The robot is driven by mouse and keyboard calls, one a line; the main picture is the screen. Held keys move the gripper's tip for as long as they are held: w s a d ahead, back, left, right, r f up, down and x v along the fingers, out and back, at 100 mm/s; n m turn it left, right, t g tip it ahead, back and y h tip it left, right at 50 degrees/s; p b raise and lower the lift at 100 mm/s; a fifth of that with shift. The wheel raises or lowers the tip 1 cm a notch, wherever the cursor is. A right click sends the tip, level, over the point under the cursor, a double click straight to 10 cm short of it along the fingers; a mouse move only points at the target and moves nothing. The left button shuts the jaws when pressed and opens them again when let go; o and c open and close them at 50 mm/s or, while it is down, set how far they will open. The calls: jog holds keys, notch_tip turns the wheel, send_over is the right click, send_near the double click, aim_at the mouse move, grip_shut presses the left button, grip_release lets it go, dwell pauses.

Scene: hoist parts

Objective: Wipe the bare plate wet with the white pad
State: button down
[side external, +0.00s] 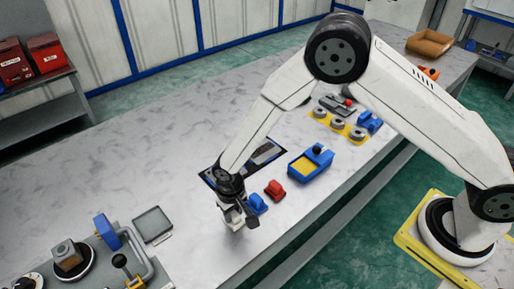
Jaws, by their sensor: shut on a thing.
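My gripper (238,216) points down low over the middle of the bench, just left of two small blocks. It is shut on a small pale thing, which looks like the white pad (235,225); the fingers hide part of it. I cannot tell whether the pad touches the bench. A flat grey square plate (152,224) lies on the bench to the left of my gripper, apart from it; it looks like the bare plate. I cannot tell whether its surface is wet.
A blue block (257,204) and a red block (275,190) sit close right of my gripper. A blue tub with yellow inside (303,168) stands beyond. A dark-framed panel (265,155) lies behind my arm. A blue clamp (106,232) and pipe fixture stand left of the plate.

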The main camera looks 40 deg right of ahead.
aim_at(233, 213)
jog(key=shift+r, duration=0.15)
jog(key=shift+r, duration=2.35)
jog(key=shift+w+d+r, duration=0.1)
jog(key=shift+w+d, duration=0.1)
jog(key=shift+d, duration=0.3)
jog(key=d+r, duration=0.2)
jog(key=d, duration=1.1)
jog(key=d+r, duration=0.2)
jog(key=d, duration=1)
jog(key=shift+s+d+r, duration=0.25)
jog(key=shift+d+r, duration=0.1)
jog(key=shift+d, duration=0.05)
jog(key=shift+f, duration=0.15)
